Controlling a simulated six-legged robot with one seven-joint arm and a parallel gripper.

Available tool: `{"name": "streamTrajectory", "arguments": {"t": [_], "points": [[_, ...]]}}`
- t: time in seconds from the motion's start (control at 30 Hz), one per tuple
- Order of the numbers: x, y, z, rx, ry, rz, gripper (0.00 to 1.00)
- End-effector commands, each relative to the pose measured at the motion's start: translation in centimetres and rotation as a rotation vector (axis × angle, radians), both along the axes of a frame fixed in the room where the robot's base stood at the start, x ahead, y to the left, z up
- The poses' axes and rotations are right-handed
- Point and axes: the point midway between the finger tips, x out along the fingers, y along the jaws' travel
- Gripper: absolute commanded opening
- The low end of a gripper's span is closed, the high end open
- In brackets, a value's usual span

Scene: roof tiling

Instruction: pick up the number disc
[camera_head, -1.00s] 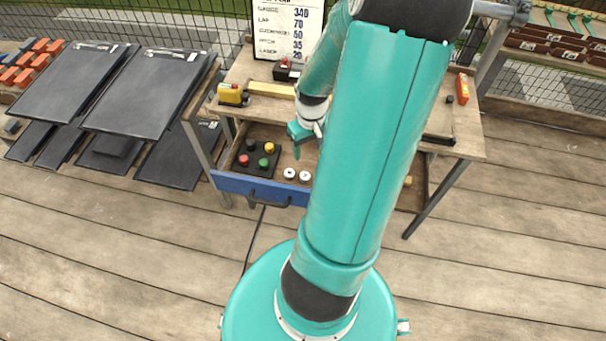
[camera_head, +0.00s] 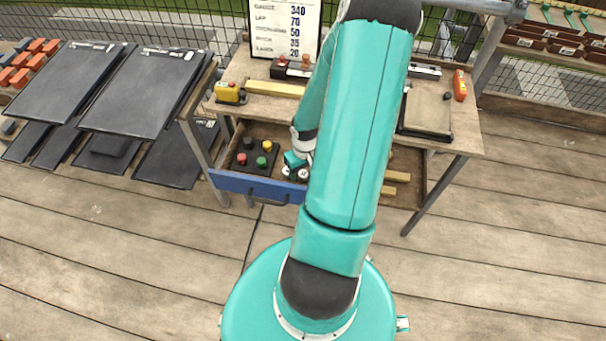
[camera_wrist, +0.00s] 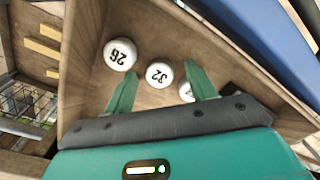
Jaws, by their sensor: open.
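Three white number discs lie in the open drawer in the wrist view. Disc 26 (camera_wrist: 120,54) is to the left of my fingers. Disc 32 (camera_wrist: 159,74) shows in the gap between them. A third disc (camera_wrist: 186,91) is partly hidden behind the right finger, so its number cannot be read. My gripper (camera_wrist: 160,68) is open and empty, its fingertips over the drawer floor on either side of disc 32. In the head view my gripper (camera_head: 296,160) is just above the white discs (camera_head: 287,172), partly covering them.
The drawer has a blue front (camera_head: 250,186) and wooden walls. A black plate (camera_head: 255,158) with coloured buttons is in its left part. Wooden strips (camera_wrist: 40,48) lie beyond the drawer wall.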

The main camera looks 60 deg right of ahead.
Motion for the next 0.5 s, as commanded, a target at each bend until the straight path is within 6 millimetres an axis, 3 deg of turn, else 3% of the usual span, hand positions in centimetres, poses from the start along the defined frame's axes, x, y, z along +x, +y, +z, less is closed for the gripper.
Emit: {"name": "streamTrajectory", "arguments": {"t": [0.2,0.43,0.5], "points": [[0.0,-0.05,-0.07,-0.001,-0.001,0.0,0.56],[0.0,-0.04,-0.06,-0.001,-0.001,0.0,0.11],[0.0,-0.04,-0.05,-0.001,0.0,-0.001,0.08]]}}
